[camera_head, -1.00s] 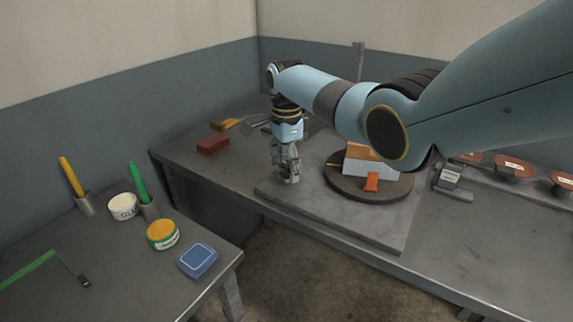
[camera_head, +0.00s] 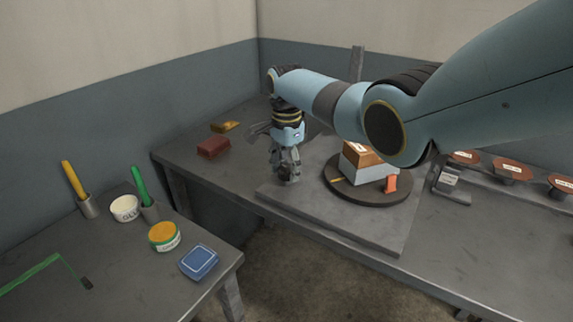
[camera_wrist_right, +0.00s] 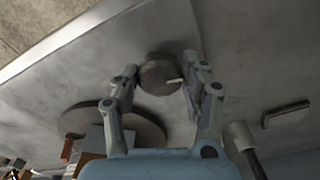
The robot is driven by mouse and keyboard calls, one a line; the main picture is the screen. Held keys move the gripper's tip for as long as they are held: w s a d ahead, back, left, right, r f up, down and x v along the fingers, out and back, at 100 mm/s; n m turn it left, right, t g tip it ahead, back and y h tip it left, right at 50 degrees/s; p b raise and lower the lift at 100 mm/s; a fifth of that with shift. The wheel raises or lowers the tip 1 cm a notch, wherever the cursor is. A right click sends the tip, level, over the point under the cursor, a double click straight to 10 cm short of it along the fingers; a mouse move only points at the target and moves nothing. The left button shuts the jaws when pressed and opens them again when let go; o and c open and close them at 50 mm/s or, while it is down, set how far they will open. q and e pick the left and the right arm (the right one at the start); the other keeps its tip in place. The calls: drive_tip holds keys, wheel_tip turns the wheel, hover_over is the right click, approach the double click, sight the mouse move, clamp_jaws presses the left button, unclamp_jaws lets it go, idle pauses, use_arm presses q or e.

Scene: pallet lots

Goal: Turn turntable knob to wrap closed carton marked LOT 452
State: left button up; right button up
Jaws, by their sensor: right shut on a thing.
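The turntable (camera_head: 352,192) is a dark round disc on a grey base plate (camera_head: 350,224) in the head view. A carton (camera_head: 356,155) with a brown top stands on it, its lower sides white. The small label on its top is too small to read. An orange piece (camera_head: 391,184) stands at the disc's front right. My right gripper (camera_head: 287,178) points down at the plate's left part. In the right wrist view its fingers (camera_wrist_right: 160,66) are shut on a round dark knob (camera_wrist_right: 160,75), beside the turntable disc (camera_wrist_right: 140,128). My left gripper is not in view.
Several brown discs with white labels (camera_head: 512,170) stand at the right. A dark red block (camera_head: 213,147) and a yellow piece (camera_head: 225,127) lie left of my right gripper.

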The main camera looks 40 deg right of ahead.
drive_tip(key=n+p, duration=0.1)
drive_tip(key=n, duration=0.4)
drive_tip(key=shift+n+p, duration=0.3)
drive_tip(key=shift+p, duration=0.1)
drive_tip(key=n, duration=0.5)
drive_tip(key=shift+p, duration=0.4)
drive_tip(key=n, duration=0.5)
drive_tip(key=shift+n, duration=0.4)
drive_tip(key=n, duration=0.4)
drive_tip(key=shift+d+n, duration=0.1)
drive_tip(key=shift+n, duration=0.3)
drive_tip(key=shift+n, duration=0.7)
drive_tip(key=o, duration=1.2)
drive_tip(key=shift+c, duration=0.2)
